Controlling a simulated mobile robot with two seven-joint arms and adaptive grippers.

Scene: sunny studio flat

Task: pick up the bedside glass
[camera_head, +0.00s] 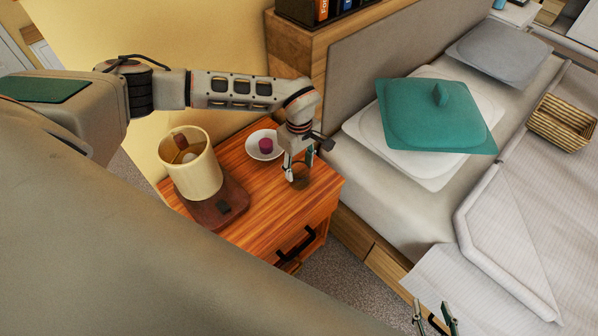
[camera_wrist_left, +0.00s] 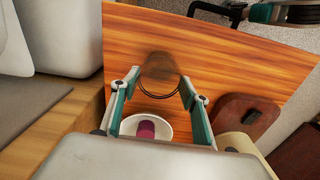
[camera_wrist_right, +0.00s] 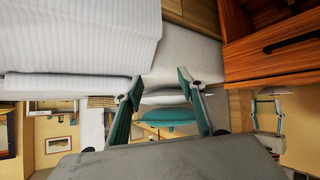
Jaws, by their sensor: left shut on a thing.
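The bedside glass (camera_head: 302,178) is clear with a brownish tint and stands at the near right part of the wooden nightstand (camera_head: 262,203). My left gripper (camera_head: 300,164) comes down over it, with a finger on either side. In the left wrist view the glass (camera_wrist_left: 160,68) sits between the fingertips of the left gripper (camera_wrist_left: 160,84), which are closed on its sides. The glass looks upright; whether its base touches the nightstand I cannot tell. My right gripper (camera_head: 435,318) is at the bottom edge of the head view, away from the nightstand. Its fingers (camera_wrist_right: 160,82) are apart and empty.
A white dish (camera_head: 256,153) with a purple item (camera_head: 265,145) lies behind the glass. A lamp with a cream shade (camera_head: 192,170) on a dark wooden base (camera_head: 225,208) stands to the left. The bed with a teal cushion (camera_head: 430,115) is to the right.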

